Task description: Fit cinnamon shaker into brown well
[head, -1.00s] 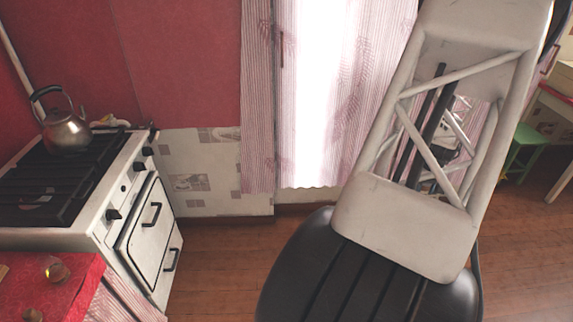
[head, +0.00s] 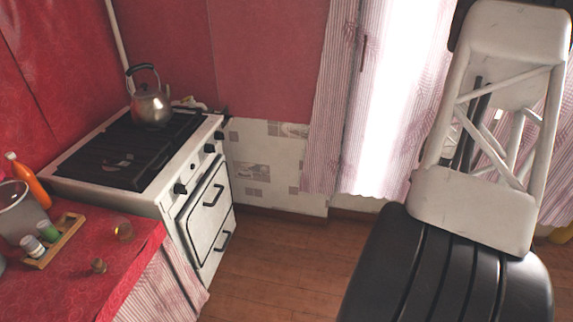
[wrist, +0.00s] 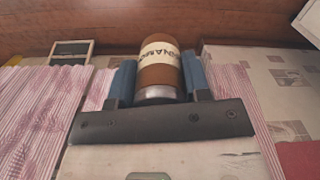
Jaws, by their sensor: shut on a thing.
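The cinnamon shaker (wrist: 160,80) is a brown cylinder with a cream label reading part of its name and a grey metallic end. My gripper (wrist: 160,72) is shut on it, one blue finger on each side, in the wrist view. Neither the gripper nor the shaker shows in the head view. A small wooden rack (head: 68,238) lies on the red counter at the left of the head view, holding a green-topped jar (head: 47,231) and a white jar (head: 32,246). I cannot make out a brown well in it at this size.
A grey pot (head: 20,215) and an orange bottle (head: 28,180) stand behind the rack. A stove (head: 190,185) with a kettle (head: 150,106) adjoins the counter.

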